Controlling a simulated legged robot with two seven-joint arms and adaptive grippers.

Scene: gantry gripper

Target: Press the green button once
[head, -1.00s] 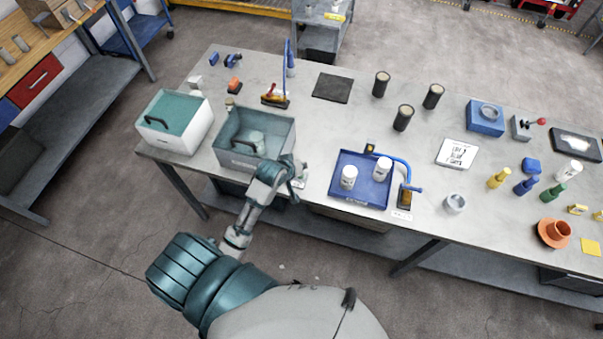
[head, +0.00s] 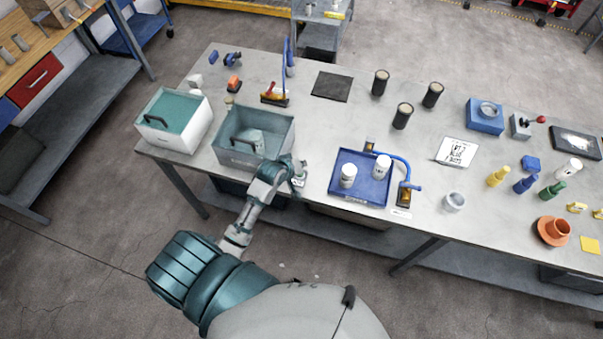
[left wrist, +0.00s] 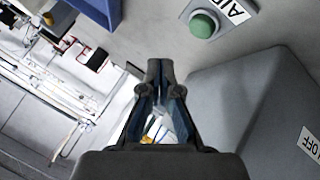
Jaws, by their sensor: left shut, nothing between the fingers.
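The green button (left wrist: 203,24) shows in the left wrist view as a round dome on a small grey box, with a white label beside it. My left gripper (left wrist: 160,68) is shut and empty. In that view its fingertips point up the picture, below and left of the button and apart from it. In the head view my left gripper (head: 292,165) is at the table's front edge, just right of the grey bin. The button is too small and too covered there to make out clearly. My right gripper is not in view.
The grey open bin (head: 225,152) stands close left of the gripper. A blue tray (head: 345,191) with two white jars is to the right. A white bin (head: 170,141) is farther left. The table (head: 320,130) between bin and tray is clear.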

